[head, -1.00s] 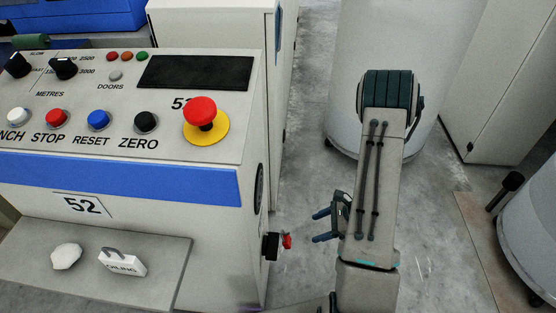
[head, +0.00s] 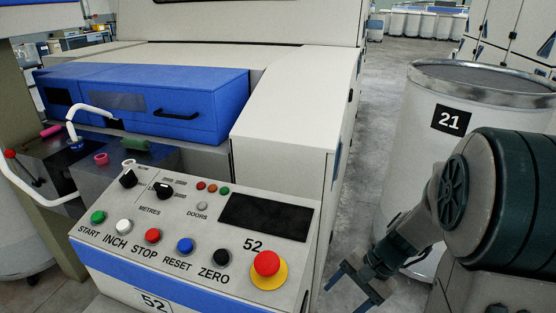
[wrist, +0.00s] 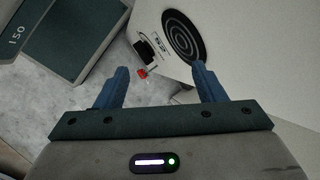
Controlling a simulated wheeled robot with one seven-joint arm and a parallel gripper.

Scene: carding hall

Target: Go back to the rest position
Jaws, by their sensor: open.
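My gripper (head: 354,287) is at the lower right of the head view, just right of the control panel of machine 52 (head: 206,228). Its two blue fingers are spread apart with nothing between them. The wrist view shows the same open fingers (wrist: 162,88). Beyond them is the machine's pale side wall with a round dark spiral-marked disc (wrist: 184,36) and a small black switch with a red knob (wrist: 143,72). The gripper touches nothing that I can see. My arm is folded up at the right of the head view.
A large grey can numbered 21 (head: 426,165) stands behind my arm. The red emergency button (head: 267,263) on its yellow base sticks up at the panel's right end. A blue drawer unit (head: 165,98) lies behind the panel. A strip of grey floor (head: 378,115) runs between machine and can.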

